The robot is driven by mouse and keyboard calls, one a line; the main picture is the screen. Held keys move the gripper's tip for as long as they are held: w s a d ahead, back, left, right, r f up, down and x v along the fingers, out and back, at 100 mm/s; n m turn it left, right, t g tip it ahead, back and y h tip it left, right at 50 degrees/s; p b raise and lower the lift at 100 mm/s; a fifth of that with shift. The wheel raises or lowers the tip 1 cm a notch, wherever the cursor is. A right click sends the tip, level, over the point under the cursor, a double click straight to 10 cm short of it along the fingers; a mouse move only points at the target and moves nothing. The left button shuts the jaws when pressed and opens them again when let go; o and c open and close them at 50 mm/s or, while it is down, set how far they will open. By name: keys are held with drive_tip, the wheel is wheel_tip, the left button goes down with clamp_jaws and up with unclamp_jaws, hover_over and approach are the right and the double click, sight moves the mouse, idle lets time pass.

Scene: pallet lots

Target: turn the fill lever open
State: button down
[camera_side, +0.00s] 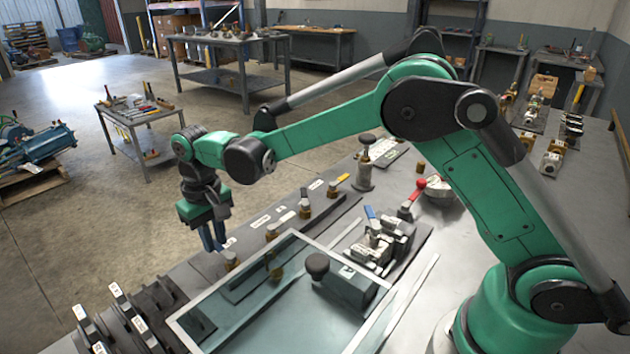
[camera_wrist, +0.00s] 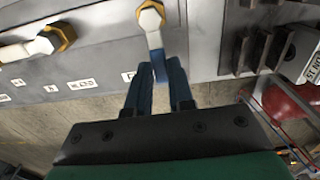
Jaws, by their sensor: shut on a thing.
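In the wrist view, a lever (camera_wrist: 154,40) with a pale arm and a blue end runs from a brass nut down the picture. My gripper (camera_wrist: 163,76) is shut on its blue end, one blue finger on each side. A label (camera_wrist: 128,76) just left of the fingers is partly hidden and seems to start with F. In the side view, my gripper (camera_side: 212,238) points down at the far edge of the bench, near a brass valve (camera_side: 231,260). There the held lever is mostly hidden.
A second valve lever (camera_wrist: 35,48) lies to the left in the wrist view. In the side view, several brass valves (camera_side: 270,232) with labels line the bench edge. A clear-walled tank (camera_side: 225,325) stands close in front, and dark racks (camera_side: 135,322) stand to its left.

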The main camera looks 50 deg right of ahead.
sight(216, 245)
drive_tip(key=c, duration=1)
unclamp_jaws()
drive_tip(key=shift+c, duration=0.2)
drive_tip(key=shift+r, duration=2.8)
drive_tip(key=shift+r, duration=0.1)
drive_tip(key=s+d+r+t, duration=0.3)
drive_tip(key=s+d+r, duration=0.2)
drive_tip(key=s, duration=0.1)
drive_tip(key=s+d+f+t, duration=0.2)
drive_tip(key=s+d+t, duration=0.2)
drive_tip(key=s, duration=0.5)
drive_tip(key=shift+s+d, duration=0.15)
drive_tip(key=shift+d, duration=0.35)
